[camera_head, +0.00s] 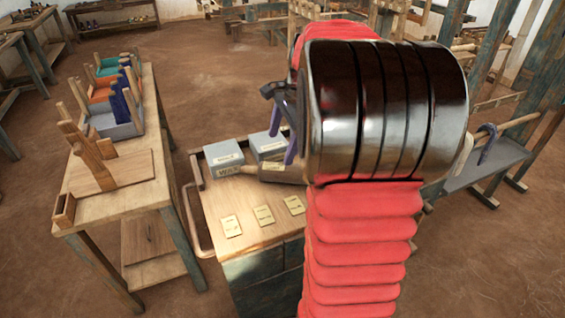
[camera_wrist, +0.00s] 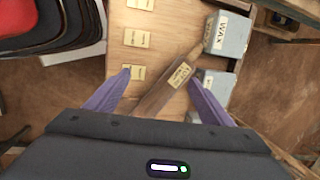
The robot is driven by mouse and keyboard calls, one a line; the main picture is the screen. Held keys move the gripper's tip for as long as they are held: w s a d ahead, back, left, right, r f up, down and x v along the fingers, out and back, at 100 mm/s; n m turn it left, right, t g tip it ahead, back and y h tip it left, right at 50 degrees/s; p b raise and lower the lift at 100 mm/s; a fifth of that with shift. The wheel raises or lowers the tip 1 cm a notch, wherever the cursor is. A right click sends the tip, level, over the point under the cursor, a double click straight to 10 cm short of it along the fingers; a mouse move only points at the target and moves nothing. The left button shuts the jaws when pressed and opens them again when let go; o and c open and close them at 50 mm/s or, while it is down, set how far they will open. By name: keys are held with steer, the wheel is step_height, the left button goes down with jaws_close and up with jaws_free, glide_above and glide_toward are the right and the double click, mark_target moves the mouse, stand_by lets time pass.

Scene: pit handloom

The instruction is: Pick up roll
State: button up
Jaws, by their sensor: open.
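The roll (camera_head: 283,173) is a brown cylinder with a pale label and a thin wooden end. In the head view my gripper (camera_head: 284,135) shows partly, above the cart's far side; my arm hides the rest.
Grey boxes (camera_head: 224,158) (camera_head: 268,146), one labelled WAX, stand close to the roll. Several cards, one a tan card (camera_head: 263,216), lie on the cart's near part. A workbench (camera_head: 140,180) with coloured bins stands at left.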

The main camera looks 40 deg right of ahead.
steer(key=d+f+m, duration=0.2)
steer(key=d, duration=0.2)
steer(key=s+d+f+m, duration=0.1)
steer(key=d+f+m, duration=0.1)
steer(key=d, duration=0.3)
steer(key=d+f+m+y, duration=0.1)
steer(key=d+f+m, duration=0.1)
steer(key=d, duration=0.3)
steer(key=shift+s+f+m, duration=0.2)
steer(key=shift+s+m, duration=0.1)
steer(key=shift+m, duration=0.2)
steer(key=shift+a, duration=0.1)
steer(key=shift+x, duration=4.3)
steer(key=shift+a+x, duration=0.15)
steer(key=shift+x, duration=1.15)
steer(key=shift+a+x, duration=0.1)
steer(key=shift+x, duration=1.2)
steer(key=shift+w, duration=0.15)
steer(key=shift+r, duration=0.1)
steer(key=shift+c, duration=0.3)
